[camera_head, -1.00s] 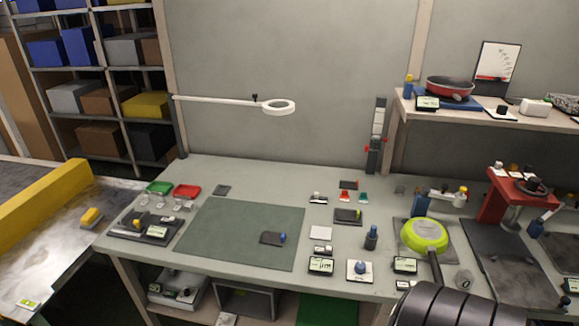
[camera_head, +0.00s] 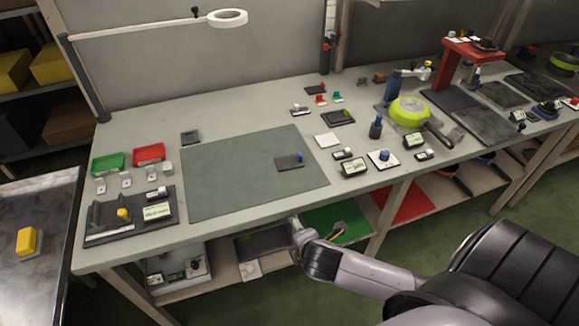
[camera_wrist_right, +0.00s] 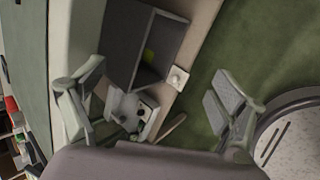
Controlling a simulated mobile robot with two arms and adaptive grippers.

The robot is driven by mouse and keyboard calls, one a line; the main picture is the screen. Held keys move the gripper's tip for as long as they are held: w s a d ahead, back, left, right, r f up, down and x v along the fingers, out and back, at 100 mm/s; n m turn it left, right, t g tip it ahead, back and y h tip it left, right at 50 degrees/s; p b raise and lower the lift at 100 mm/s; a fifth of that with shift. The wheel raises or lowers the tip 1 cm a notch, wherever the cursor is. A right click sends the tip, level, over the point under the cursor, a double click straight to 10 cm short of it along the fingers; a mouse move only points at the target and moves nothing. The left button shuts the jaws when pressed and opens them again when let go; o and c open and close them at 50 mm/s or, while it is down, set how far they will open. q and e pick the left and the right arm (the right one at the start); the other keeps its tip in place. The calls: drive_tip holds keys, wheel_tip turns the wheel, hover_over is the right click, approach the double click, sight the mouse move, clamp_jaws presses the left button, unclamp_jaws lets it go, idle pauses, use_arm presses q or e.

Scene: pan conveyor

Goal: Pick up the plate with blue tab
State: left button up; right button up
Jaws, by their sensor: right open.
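The plate with the blue tab (camera_head: 287,162) is a small dark plate lying flat on the green mat (camera_head: 235,185), right of its middle. Its blue tab stands at the right end. My right gripper (camera_head: 297,227) is at the table's front edge, in front of the plate and apart from it. In the right wrist view the gripper (camera_wrist_right: 158,88) has its fingers spread wide with nothing between them. The plate is not recognisable in that view. My left gripper is not in view.
Another dark plate with a yellow-green tab (camera_head: 338,118) lies behind the mat. A black tray (camera_head: 100,232) stands at the left, a lime-green pan (camera_head: 408,110) at the right. A lower shelf (camera_head: 225,278) runs under the tabletop. The mat around the plate is clear.

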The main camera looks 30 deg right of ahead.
drive_tip(key=w+d+r+n+t+h+b, duration=0.1)
drive_tip(key=w+d+r+n+t, duration=0.2)
drive_tip(key=r+n, duration=0.5)
drive_tip(key=w+d+r+n+t, duration=0.2)
drive_tip(key=r+n, duration=0.6)
approach(290, 165)
drive_tip(key=w, duration=0.1)
drive_tip(key=w+r, duration=0.1)
drive_tip(key=w+d, duration=0.1)
drive_tip(key=shift+w+d+r+p, duration=0.1)
drive_tip(key=shift+w+r+p, duration=0.1)
drive_tip(key=shift+r+p, duration=0.1)
drive_tip(key=shift+f+x, duration=0.15)
drive_tip(key=shift+x, duration=1.45)
drive_tip(key=shift+f+x, duration=0.15)
drive_tip(key=shift+x, duration=1.5)
drive_tip(key=shift+s, duration=0.15)
clamp_jaws()
drive_tip(key=shift+r, duration=0.1)
